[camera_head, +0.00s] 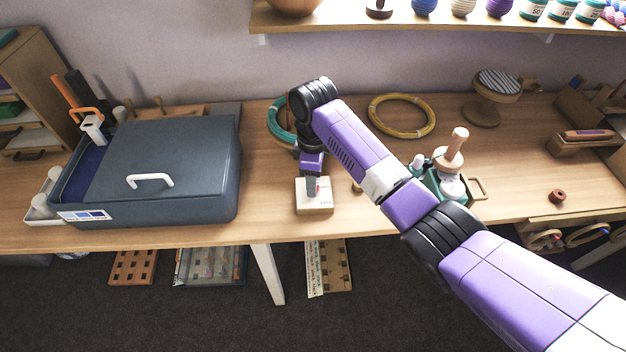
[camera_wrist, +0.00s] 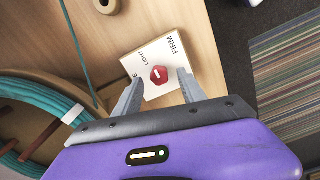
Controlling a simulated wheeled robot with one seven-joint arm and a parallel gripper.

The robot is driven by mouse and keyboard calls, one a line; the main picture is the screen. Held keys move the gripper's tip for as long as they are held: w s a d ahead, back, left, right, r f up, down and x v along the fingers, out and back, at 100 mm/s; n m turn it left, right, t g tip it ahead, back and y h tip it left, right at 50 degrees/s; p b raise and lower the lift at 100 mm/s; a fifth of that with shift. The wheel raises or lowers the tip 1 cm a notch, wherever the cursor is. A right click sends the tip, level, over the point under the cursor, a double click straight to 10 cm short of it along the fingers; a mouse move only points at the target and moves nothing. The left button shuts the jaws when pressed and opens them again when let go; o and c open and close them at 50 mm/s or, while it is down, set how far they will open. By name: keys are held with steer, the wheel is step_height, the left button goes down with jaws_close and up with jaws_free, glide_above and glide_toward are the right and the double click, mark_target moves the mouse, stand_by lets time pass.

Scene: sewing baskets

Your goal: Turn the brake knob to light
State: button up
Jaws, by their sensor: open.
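The brake box (camera_head: 315,205) is a small pale wooden block with a white top, standing near the table's front edge. In the wrist view its red brake knob (camera_wrist: 160,76) carries a short white mark; I cannot tell surely which label the mark points at. The label LIGHT (camera_wrist: 147,55) and the label FIRM (camera_wrist: 174,44) are readable on the white top; a third label at the left is mostly hidden by a finger. My gripper (camera_wrist: 160,80) is open, pointing down over the box, with one finger on each side of the knob, apart from it.
A grey lidded case (camera_head: 190,170) stands left of the box. A teal hoop (camera_head: 279,122) lies behind my wrist, and a yellow hoop (camera_head: 402,116) lies farther back. A green device with a wooden-handled top (camera_head: 455,150) stands to the right, partly behind my arm.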

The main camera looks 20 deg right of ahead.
steer(key=shift+f, duration=0.55)
jaws_close()
